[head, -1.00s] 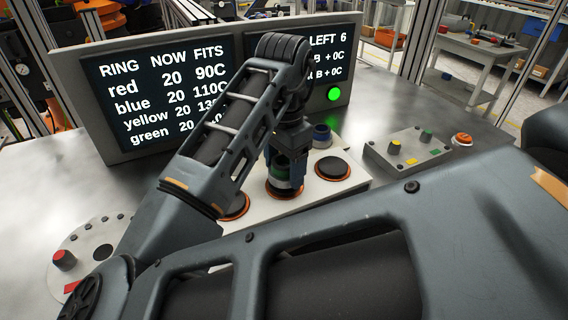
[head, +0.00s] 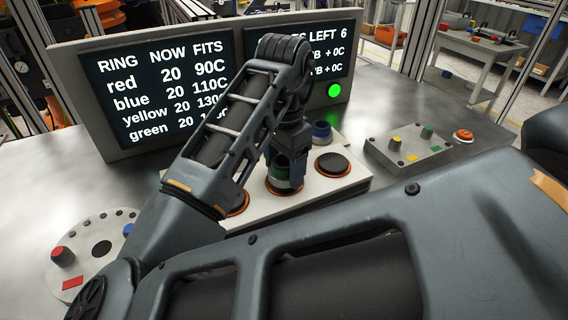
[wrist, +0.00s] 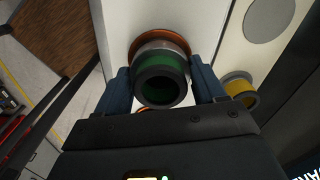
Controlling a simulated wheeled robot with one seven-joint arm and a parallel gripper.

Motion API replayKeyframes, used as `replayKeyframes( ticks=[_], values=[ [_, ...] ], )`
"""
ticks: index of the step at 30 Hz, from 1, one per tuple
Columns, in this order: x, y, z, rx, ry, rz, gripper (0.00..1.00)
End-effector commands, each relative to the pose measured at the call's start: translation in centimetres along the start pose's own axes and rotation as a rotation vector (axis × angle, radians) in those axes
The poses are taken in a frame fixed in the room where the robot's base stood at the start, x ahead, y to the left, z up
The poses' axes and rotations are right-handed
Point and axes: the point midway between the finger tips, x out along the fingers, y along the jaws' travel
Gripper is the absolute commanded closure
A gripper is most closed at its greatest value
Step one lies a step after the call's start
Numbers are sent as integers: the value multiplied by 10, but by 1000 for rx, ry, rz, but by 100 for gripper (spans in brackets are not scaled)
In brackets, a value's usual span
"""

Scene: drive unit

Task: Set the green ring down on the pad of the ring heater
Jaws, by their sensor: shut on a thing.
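My gripper (wrist: 163,88) is shut on the green ring, with one blue finger on each side of it. The green ring (wrist: 160,86) is a short upright cylinder with a dark top rim and a pale band below the green. In the head view the green ring (head: 281,173) is partly hidden by my gripper (head: 285,176). It is over the middle orange-rimmed pad of the white ring heater (head: 345,182). The pad (wrist: 150,39) shows as an orange edge past the ring in the wrist view. I cannot tell whether ring and pad touch.
A dark pad (head: 333,164) to the right is empty. A blue ring (head: 321,131) stands behind. A yellow ring (wrist: 240,91) shows in the wrist view. A screen (head: 150,90), a control box (head: 408,148) and a round plate with coloured marks (head: 100,249) surround the heater.

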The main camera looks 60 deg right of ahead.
Motion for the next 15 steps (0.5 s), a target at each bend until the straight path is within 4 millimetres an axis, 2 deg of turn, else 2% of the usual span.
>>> replayKeyframes(
  ticks=[2, 3, 11, 15],
  values=[
    [0, 0, 0, 0, 0, -1, 79],
    [0, 0, 0, 0, 0, -1, 27],
    [0, 0, 0, 0, 0, 0, 2],
    [0, 0, 0, 0, 0, 0, 1]
  ],
)
